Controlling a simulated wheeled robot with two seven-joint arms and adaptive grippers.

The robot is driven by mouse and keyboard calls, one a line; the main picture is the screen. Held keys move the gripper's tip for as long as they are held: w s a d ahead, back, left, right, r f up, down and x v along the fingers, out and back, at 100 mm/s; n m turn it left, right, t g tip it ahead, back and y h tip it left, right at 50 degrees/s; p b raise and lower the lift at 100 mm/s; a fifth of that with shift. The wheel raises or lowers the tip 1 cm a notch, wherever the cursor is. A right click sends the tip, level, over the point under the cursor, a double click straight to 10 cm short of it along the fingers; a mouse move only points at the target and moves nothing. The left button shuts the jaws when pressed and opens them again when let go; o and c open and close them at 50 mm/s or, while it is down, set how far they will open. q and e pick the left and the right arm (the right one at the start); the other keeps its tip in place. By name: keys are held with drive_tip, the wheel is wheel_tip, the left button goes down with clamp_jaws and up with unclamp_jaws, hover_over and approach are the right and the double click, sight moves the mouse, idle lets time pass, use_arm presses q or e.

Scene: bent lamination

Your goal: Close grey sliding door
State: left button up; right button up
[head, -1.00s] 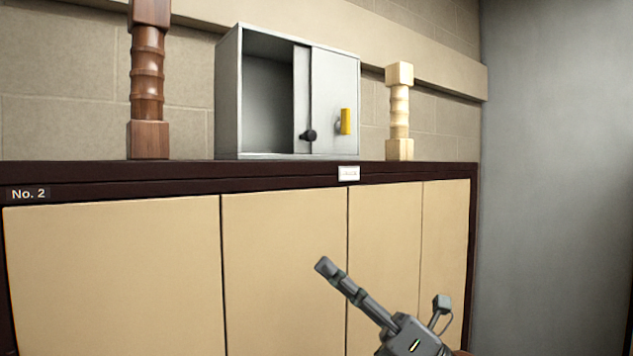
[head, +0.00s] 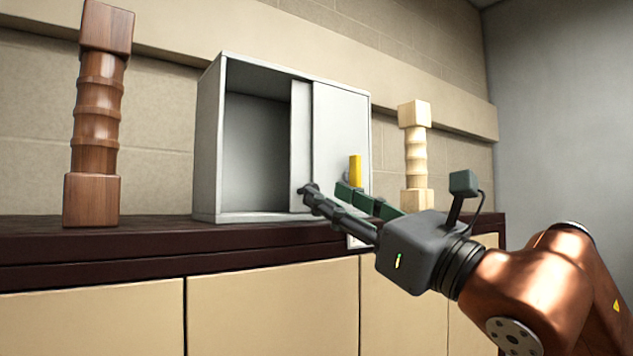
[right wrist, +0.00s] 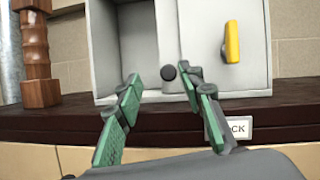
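The grey cabinet (head: 208,150) stands on the dark top with its left side open. A grey sliding door (head: 301,130) sits at the middle, partly behind the right panel (head: 340,130), which carries a yellow handle (head: 355,170). A black knob (right wrist: 168,73) is at the door's lower part; in the head view my fingers largely cover it. My right gripper (head: 325,190) is open in front of the lower door. In the right wrist view, the knob appears between the fingertips (right wrist: 164,76); I cannot tell whether they touch it. My left gripper is not in view.
A dark brown turned post (head: 95,125) stands left of the cabinet and a pale one (head: 415,150) stands to the right. A label plate (right wrist: 237,129) is on the front edge of the dark top (head: 150,250). The cabinet's open left compartment (head: 255,150) looks empty.

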drive_tip(key=w, duration=0.1)
drive_tip(key=w+a, duration=0.1)
drive_tip(key=w+p, duration=0.1)
drive_tip(key=shift+w+a+r, duration=0.3)
drive_tip(key=shift+w, duration=0.1)
drive_tip(key=shift+w+a+r+p, duration=0.2)
drive_tip(key=shift+w+a+p, duration=0.1)
drive_tip(key=shift+a, duration=0.05)
drive_tip(key=shift+s, duration=0.15)
drive_tip(key=shift+w+f, duration=0.1)
drive_tip(key=shift+w, duration=0.25)
drive_tip(key=shift+c, duration=1.2)
drive_tip(key=shift+s, duration=0.2)
drive_tip(key=c, duration=0.3)
drive_tip(key=shift+s+a, duration=0.1)
drive_tip(key=shift+c, duration=0.9)
clamp_jaws()
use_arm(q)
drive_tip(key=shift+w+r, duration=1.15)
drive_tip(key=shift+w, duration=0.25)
